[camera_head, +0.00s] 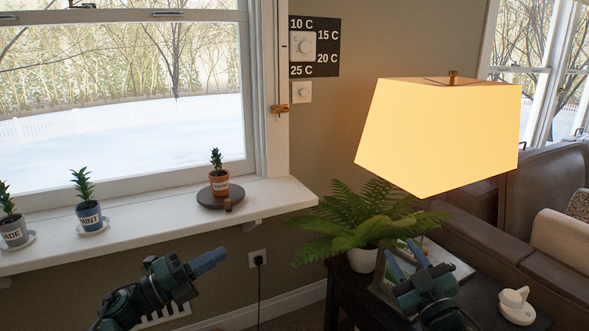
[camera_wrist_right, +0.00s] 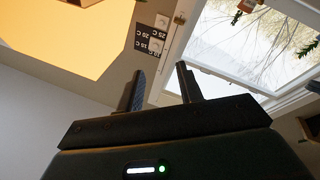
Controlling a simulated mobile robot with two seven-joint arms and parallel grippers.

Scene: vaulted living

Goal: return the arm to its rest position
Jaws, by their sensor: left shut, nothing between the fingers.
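My left gripper (camera_head: 217,258) is in the lower left of the head view, below the window sill. Its fingers are together and hold nothing; they point right and slightly up. My right gripper (camera_head: 402,248) is in the lower right of the head view, in front of the side table and the fern. Its two fingers stand apart. The right wrist view also shows this gripper (camera_wrist_right: 162,80) with a gap between its fingers and nothing in it.
A sill (camera_head: 140,223) holds potted plants, including a thyme pot (camera_head: 219,187) on a dark round base. A lit lamp (camera_head: 440,135), a fern (camera_head: 360,220) and a white object (camera_head: 516,305) are near my right gripper. A brown sofa (camera_head: 490,240) stands at right.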

